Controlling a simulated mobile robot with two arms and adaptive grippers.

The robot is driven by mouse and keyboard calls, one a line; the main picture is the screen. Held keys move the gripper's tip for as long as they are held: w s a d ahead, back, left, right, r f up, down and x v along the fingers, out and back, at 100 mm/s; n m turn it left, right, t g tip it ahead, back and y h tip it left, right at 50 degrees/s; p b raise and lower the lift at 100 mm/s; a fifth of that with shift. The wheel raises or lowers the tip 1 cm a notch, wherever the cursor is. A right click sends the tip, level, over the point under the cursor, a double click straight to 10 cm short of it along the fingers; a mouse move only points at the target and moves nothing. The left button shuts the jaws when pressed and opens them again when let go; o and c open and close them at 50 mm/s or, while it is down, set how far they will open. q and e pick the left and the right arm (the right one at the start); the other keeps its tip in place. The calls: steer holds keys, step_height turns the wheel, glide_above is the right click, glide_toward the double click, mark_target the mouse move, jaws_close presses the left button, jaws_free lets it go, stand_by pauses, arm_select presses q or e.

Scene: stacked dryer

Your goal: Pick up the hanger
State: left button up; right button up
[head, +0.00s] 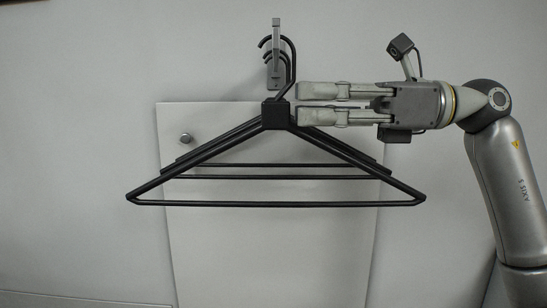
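Several dark hangers hang one behind another from a metal wall hook (275,60). The front hanger (275,204) is the largest in view, with a square black block at its neck. My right gripper (299,104) comes in from the right, with its fingertips at the right side of that block. Its two fingers are apart, one above the other, with a gap between them. Nothing shows between the fingers. I cannot tell whether the fingertips touch the block. My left gripper is not in view.
A white panel (270,260) with a small round knob (185,139) stands behind the hangers. The plain wall (80,120) to the left is clear. The space below the hangers is free.

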mark_target(283, 106)
steer(key=a, duration=0.1)
steer(key=a+p, duration=0.1)
steer(key=a, duration=0.1)
steer(key=a+p, duration=0.1)
steer(key=shift+s+a+f, duration=0.15)
steer(key=shift+s+a, duration=0.05)
steer(key=shift+s, duration=0.2)
steer(key=shift+a+f, duration=0.15)
steer(key=shift+a, duration=0.35)
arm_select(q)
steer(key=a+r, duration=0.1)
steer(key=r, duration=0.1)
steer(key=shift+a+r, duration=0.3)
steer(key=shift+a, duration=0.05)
arm_select(e)
steer(key=shift+d, duration=0.1)
steer(key=c, duration=0.5)
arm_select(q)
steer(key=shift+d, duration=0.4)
arm_select(e)
jaws_close()
